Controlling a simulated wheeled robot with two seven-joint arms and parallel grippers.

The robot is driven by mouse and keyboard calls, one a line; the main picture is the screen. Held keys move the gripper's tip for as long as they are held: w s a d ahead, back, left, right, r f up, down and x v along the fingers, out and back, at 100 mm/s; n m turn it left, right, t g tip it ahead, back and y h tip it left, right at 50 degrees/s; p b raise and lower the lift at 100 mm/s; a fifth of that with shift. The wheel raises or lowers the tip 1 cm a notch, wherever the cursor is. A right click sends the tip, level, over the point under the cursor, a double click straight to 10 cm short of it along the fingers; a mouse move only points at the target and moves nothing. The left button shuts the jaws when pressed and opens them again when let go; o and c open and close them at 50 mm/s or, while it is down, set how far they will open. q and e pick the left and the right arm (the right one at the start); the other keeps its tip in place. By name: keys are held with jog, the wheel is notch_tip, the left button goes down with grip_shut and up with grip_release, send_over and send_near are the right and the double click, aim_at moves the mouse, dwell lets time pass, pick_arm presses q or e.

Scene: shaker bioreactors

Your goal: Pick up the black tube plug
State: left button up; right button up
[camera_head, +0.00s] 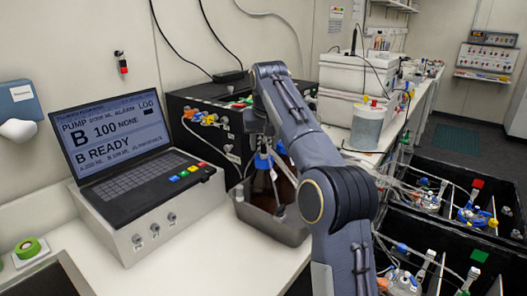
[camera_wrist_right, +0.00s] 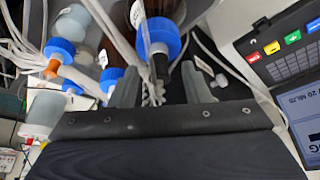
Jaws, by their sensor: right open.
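In the right wrist view a dark, narrow piece that looks like the black tube plug (camera_wrist_right: 160,68) hangs below a blue bottle cap (camera_wrist_right: 160,36). My right gripper (camera_wrist_right: 160,90) is open, with one grey finger on either side of this piece. I cannot tell whether either finger touches it. In the head view my right arm reaches over the metal tray (camera_head: 283,232), and the forearm hides most of the gripper and the plug. My left gripper is not in view.
Other blue-capped bottles (camera_wrist_right: 59,49) and loose white tubes crowd the gripper. A laptop-like pump controller (camera_head: 125,150) stands on the counter at the left. White boxes (camera_head: 345,75) stand behind the arm, and black bioreactor bays (camera_head: 440,185) lie to the right.

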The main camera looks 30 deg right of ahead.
jog(key=shift+r, duration=0.1)
jog(key=shift+c, duration=0.4)
grip_shut()
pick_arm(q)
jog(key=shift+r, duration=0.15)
pick_arm(e)
jog(key=shift+r, duration=0.1)
